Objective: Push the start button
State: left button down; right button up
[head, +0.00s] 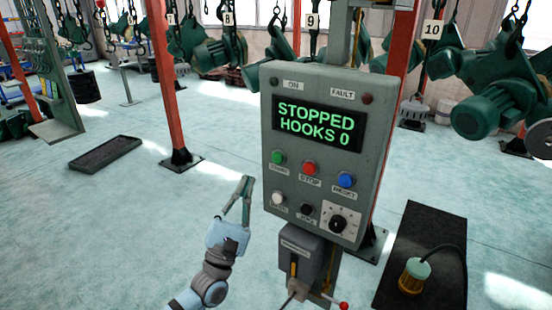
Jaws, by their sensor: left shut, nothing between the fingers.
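The control panel (268,120) is a grey box on a post, right of the picture's middle. Its screen (318,124) reads "STOPPED HOOKS 0" in green. The green start button (278,157) is at the left of the upper button row, beside the red stop button (310,168) and the blue button (346,180). My left gripper (247,181) is shut and empty, pointing up, to the lower left of the green button and apart from it in the picture. The depth gap to the panel is hard to judge. My right gripper is not in view.
Below these are a white button (278,199), a black button (307,210) and a rotary knob (338,223). A smaller grey box with a red-knobbed lever (343,305) sits under the panel. A black mat (432,225) lies right. Green hoists (490,100) hang behind. Floor left is mostly clear.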

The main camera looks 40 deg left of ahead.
aim_at(277, 158)
pick_arm(q)
jog(key=w+b, duration=0.5)
jog(key=w, duration=0.4)
jog(key=shift+b, duration=0.35)
jog(key=shift+a, duration=0.1)
jog(key=shift+f, duration=0.1)
dwell(0.9)
jog(key=shift+w+b, duration=0.4)
jog(key=shift+b, duration=0.15)
